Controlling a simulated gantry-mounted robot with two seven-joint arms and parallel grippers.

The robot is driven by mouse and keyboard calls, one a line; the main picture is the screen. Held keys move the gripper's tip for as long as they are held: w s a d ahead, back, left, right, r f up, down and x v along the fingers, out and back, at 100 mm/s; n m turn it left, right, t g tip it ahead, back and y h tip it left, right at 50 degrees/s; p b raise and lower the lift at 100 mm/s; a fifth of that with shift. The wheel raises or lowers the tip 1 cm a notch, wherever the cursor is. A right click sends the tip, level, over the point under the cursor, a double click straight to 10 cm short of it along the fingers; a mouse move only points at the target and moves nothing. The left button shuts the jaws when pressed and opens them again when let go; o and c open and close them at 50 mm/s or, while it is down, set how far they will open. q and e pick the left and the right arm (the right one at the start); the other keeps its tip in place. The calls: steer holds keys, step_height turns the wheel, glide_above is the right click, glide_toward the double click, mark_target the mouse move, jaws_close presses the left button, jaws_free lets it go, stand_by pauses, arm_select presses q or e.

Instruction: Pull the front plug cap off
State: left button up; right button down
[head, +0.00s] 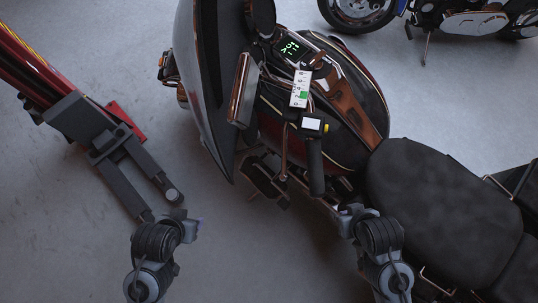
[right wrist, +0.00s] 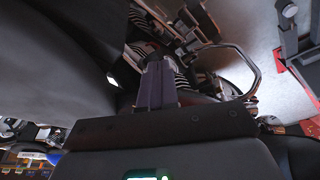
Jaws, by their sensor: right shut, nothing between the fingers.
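The motorcycle (head: 290,100) fills the middle of the head view, seen from above. My right gripper (head: 340,210) is low beside the tank and seat, its tips partly hidden against the engine area. In the right wrist view my right gripper (right wrist: 158,78) is shut and empty, its fingers pointing at the finned engine (right wrist: 185,62). I cannot tell whether the fingertips touch it. I cannot make out the front plug cap in either view. My left gripper (head: 193,226) is at the lower left, apart from the motorcycle, over bare floor; its fingers are unclear.
A metal guard bar (right wrist: 250,70) curves around to the right of the engine. A red and grey lift arm (head: 95,135) stands at the left. The handlebar grip (head: 315,165) and seat (head: 430,190) overhang near my right arm. Another motorcycle (head: 450,15) stands behind.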

step_height(320, 180, down, 29)
steer(key=b, duration=2.6)
steer(key=shift+r, duration=0.15)
steer(key=shift+d, duration=0.1)
